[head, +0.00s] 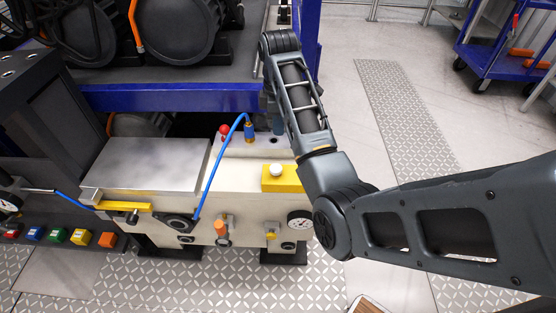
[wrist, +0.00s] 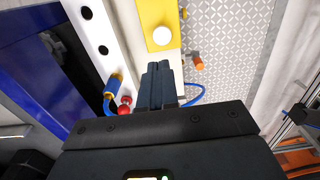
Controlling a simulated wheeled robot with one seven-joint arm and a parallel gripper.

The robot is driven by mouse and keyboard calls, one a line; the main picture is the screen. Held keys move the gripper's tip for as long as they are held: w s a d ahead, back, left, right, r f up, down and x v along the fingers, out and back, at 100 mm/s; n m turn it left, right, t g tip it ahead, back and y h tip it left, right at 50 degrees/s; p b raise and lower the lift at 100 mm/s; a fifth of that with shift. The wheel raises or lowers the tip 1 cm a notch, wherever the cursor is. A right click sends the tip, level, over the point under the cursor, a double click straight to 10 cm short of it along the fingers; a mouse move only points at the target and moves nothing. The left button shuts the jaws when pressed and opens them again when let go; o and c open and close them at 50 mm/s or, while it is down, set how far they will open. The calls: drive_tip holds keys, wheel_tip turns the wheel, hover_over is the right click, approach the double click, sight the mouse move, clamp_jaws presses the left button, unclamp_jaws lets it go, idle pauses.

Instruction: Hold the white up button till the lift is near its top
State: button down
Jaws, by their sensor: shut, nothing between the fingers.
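The white button (head: 277,170) is a round knob on a yellow block (head: 290,184), on the right part of the cream machine. In the wrist view the white button (wrist: 162,35) shows just beyond my fingertips, on the yellow block (wrist: 154,12). My gripper (wrist: 158,66) is shut and empty. Its tips appear apart from the button, though the height between them is hard to judge. In the head view my arm largely hides the gripper, behind the button. A flat metal plate (head: 150,163) lies left of the button; I cannot tell whether it is the lift.
A red knob (head: 224,130) and a blue hose (head: 211,168) stand close left of the button. A gauge (head: 300,223) is on the front face. Several coloured buttons (head: 57,236) are at far left. A blue frame (head: 170,98) stands behind. Patterned floor (head: 400,110) is clear at right.

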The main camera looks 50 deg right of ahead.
sight(279, 167)
wheel_tip(279, 167, down, 14)
drive_tip(key=shift+f+b, duration=0.1)
drive_tip(key=shift+b, duration=0.85)
